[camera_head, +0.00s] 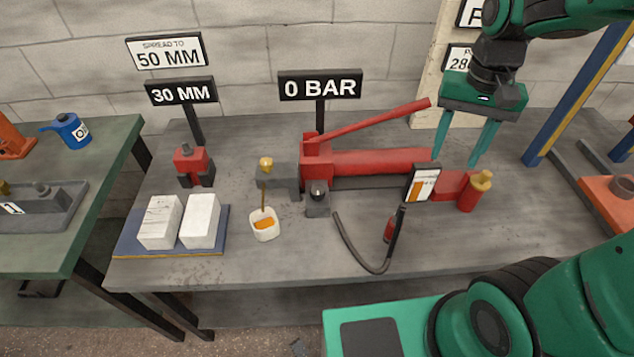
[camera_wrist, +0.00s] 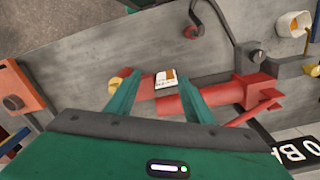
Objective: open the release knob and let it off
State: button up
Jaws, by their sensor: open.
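The red hand pump (camera_head: 380,162) lies on the grey bench, its long handle (camera_head: 375,118) slanting up to the right. A small dark block with a black knob (camera_head: 317,190) sits at the front of its left end. A brass knob (camera_head: 265,163) tops the grey block further left. I cannot tell for sure which is the release knob. My gripper (camera_head: 455,161) is open and empty above the pump's right part, well right of both knobs. In the wrist view, my open fingers (camera_wrist: 160,79) flank the pump's small display (camera_wrist: 166,78); the red pump body (camera_wrist: 215,92) runs right.
The sign (camera_head: 319,86) reads 0 BAR. A white cup (camera_head: 264,225) and a black hose (camera_head: 362,257) are in front of the pump. A red jack (camera_head: 193,165) and white blocks (camera_head: 199,221) stand left. A blue-yellow post (camera_head: 575,90) rises right.

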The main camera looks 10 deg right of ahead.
jog(key=w+a+f+n, duration=0.1)
jog(key=w+a, duration=0.2)
jog(key=a, duration=0.4)
jog(key=w+a+f, duration=0.2)
jog(key=w+a, duration=0.2)
jog(key=a, duration=0.3)
jog(key=n, duration=0.1)
send_near(318, 188)
notch_tip(318, 188, down, 8)
jog(key=shift+d+f, duration=0.1)
jog(key=shift+f, duration=0.15)
jog(key=c, duration=1.1)
